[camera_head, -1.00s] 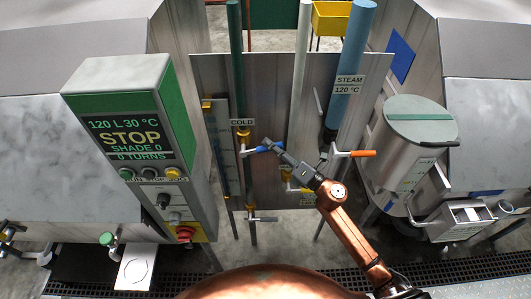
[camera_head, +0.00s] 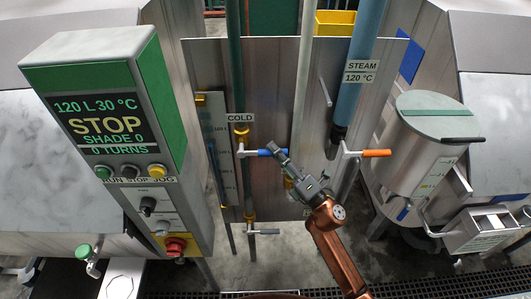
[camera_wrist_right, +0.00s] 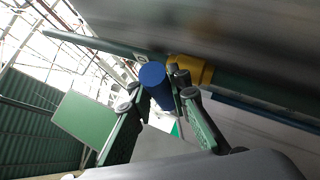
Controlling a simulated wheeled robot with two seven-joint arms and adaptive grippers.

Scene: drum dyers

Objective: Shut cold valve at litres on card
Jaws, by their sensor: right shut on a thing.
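The cold valve (camera_head: 241,133) is a yellow fitting on the green vertical pipe, under a COLD label (camera_head: 240,117). Its blue-sleeved lever (camera_head: 265,153) sticks out sideways to the right, about level. My right gripper (camera_head: 276,150) is at the lever's outer end, shut on it. In the right wrist view the blue lever end (camera_wrist_right: 154,78) shows between the two fingers. The control box display (camera_head: 100,122) reads 120 L 30 °C, STOP, SHADE 0, 0 TURNS. A marked gauge strip (camera_head: 216,150) stands left of the pipe; its level is too small to read. My left gripper is out of view.
An orange-handled lever (camera_head: 375,153) sits by the blue STEAM pipe (camera_head: 366,45), right of my gripper. A lidded steel drum (camera_head: 425,155) stands at the right. A smaller lever (camera_head: 265,231) is below the cold valve. A white sheet with a circle (camera_head: 122,280) lies lower left.

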